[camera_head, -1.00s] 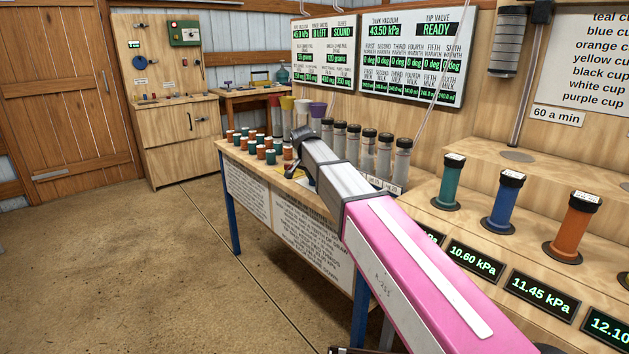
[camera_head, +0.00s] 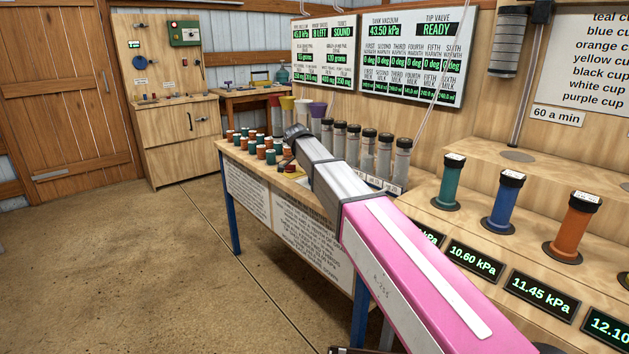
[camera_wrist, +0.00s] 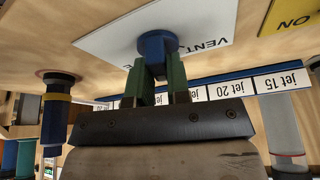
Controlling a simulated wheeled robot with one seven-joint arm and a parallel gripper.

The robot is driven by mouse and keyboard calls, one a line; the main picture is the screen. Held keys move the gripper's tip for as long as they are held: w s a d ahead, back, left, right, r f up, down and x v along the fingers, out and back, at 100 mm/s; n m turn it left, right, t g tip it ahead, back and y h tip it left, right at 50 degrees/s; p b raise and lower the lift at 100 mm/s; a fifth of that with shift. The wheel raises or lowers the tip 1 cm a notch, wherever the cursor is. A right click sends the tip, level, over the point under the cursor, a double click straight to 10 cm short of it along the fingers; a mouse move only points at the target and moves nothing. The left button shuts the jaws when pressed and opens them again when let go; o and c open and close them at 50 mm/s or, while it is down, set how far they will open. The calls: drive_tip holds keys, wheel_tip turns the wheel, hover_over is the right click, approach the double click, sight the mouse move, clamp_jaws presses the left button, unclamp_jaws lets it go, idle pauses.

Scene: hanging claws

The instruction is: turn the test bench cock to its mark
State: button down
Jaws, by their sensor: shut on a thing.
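In the wrist view a blue round-headed knob (camera_wrist: 157,43), which looks like the cock, sits over a white plate (camera_wrist: 95,36) lettered "VENT", upside down here. My gripper (camera_wrist: 156,82) has its two green fingers closed on the knob's blue shank, one on each side. Part of the plate's lettering is hidden by the knob, and I cannot read a mark or the knob's turn angle. In the head view my arm reaches over the bench (camera_head: 233,155), and its wrist hides the fingers and the knob.
A yellow "ON" plate (camera_wrist: 291,16) and a strip of jet labels (camera_wrist: 229,91) lie near the fingers. A dark cylinder with a yellow band (camera_wrist: 57,108) and a clear tube (camera_wrist: 285,125) flank them. Several capped tubes (camera_head: 369,152) and small cups (camera_head: 262,150) crowd the bench.

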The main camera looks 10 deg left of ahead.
drive_tip(key=shift+w+a+m+g, duration=0.15)
drive_tip(key=shift+m+g, duration=0.15)
drive_tip(key=shift+m, duration=0.6)
drive_tip(key=m+g+h, duration=0.1)
drive_tip(key=m, duration=0.2)
drive_tip(key=c, duration=0.8)
unclamp_jaws()
drive_tip(key=shift+m, duration=0.3)
drive_tip(key=shift+o, duration=0.2)
drive_tip(key=shift+r, duration=0.1)
drive_tip(key=shift+v, duration=2.9)
